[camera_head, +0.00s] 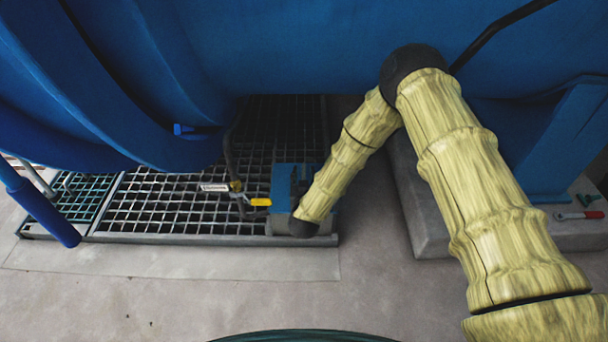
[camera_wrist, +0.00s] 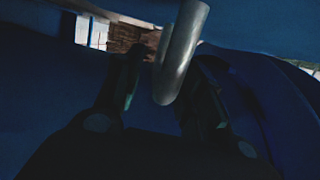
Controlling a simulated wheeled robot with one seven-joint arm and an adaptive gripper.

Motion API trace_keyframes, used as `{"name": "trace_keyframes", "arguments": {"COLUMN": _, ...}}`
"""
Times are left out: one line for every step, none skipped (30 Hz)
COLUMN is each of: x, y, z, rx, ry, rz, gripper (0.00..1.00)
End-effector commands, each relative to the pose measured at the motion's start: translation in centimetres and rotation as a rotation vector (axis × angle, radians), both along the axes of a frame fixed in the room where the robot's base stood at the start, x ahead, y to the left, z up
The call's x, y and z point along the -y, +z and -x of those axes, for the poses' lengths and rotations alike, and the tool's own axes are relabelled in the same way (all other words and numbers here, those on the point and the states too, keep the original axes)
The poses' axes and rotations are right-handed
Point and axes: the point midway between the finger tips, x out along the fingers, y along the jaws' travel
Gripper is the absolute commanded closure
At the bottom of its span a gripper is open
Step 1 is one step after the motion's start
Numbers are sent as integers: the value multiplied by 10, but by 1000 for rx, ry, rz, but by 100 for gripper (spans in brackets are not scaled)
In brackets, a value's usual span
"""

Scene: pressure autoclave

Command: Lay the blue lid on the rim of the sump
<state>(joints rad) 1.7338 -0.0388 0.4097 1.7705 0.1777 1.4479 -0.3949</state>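In the head view a blue flat-sided piece (camera_head: 282,188), which may be the blue lid, shows at the right end of the floor grating. A grey block (camera_head: 285,227), possibly the sump, is just below it. My sleeved forearm and black wrist cover the right part of both, and whether the lid rests on the block cannot be told. My gripper is hidden in the head view. In the wrist view my gripper (camera_wrist: 165,75) has its dark fingers apart, with a grey bent metal tube (camera_wrist: 180,50) showing between them. Contact is unclear.
A valve with a yellow handle (camera_head: 259,202) stands left of the blue piece, over the grating (camera_head: 170,205). The large blue vessel (camera_head: 290,45) hangs above. A concrete plinth (camera_head: 427,220) is to the right, with a red-handled tool (camera_head: 580,215). The front floor is clear.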

Motion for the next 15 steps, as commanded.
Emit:
{"name": "trace_keyframes", "arguments": {"x": -1, "y": 2, "z": 8, "rx": -1, "ry": 2, "rz": 1, "gripper": 61}}
{"name": "trace_keyframes", "arguments": {"x": -1, "y": 3, "z": 13, "rx": -1, "ry": 2, "rz": 1, "gripper": 61}}
{"name": "trace_keyframes", "arguments": {"x": -1, "y": 4, "z": 20, "rx": -2, "ry": 3, "rz": 1, "gripper": 61}}
{"name": "trace_keyframes", "arguments": {"x": -1, "y": 5, "z": 25, "rx": -1, "ry": 3, "rz": 1, "gripper": 61}}
{"name": "trace_keyframes", "arguments": {"x": -1, "y": 6, "z": 31, "rx": -2, "ry": 3, "rz": 0, "gripper": 61}}
{"name": "trace_keyframes", "arguments": {"x": -1, "y": 8, "z": 38, "rx": -1, "ry": 3, "rz": 0, "gripper": 61}}
{"name": "trace_keyframes", "arguments": {"x": -1, "y": 9, "z": 43, "rx": -1, "ry": 2, "rz": 1, "gripper": 61}}
{"name": "trace_keyframes", "arguments": {"x": 0, "y": 10, "z": 49, "rx": -2, "ry": 2, "rz": 1, "gripper": 61}}
{"name": "trace_keyframes", "arguments": {"x": 0, "y": 12, "z": 56, "rx": 0, "ry": 1, "rz": 0, "gripper": 61}}
{"name": "trace_keyframes", "arguments": {"x": 0, "y": 13, "z": 61, "rx": -1, "ry": 1, "rz": 1, "gripper": 61}}
{"name": "trace_keyframes", "arguments": {"x": 0, "y": 14, "z": 66, "rx": -1, "ry": 1, "rz": 1, "gripper": 61}}
{"name": "trace_keyframes", "arguments": {"x": 0, "y": 16, "z": 72, "rx": 0, "ry": 1, "rz": 1, "gripper": 61}}
{"name": "trace_keyframes", "arguments": {"x": 0, "y": 17, "z": 77, "rx": 0, "ry": 1, "rz": 1, "gripper": 61}}
{"name": "trace_keyframes", "arguments": {"x": 0, "y": 17, "z": 81, "rx": 0, "ry": 1, "rz": 1, "gripper": 61}}
{"name": "trace_keyframes", "arguments": {"x": 0, "y": 18, "z": 86, "rx": 1, "ry": 1, "rz": 0, "gripper": 61}}
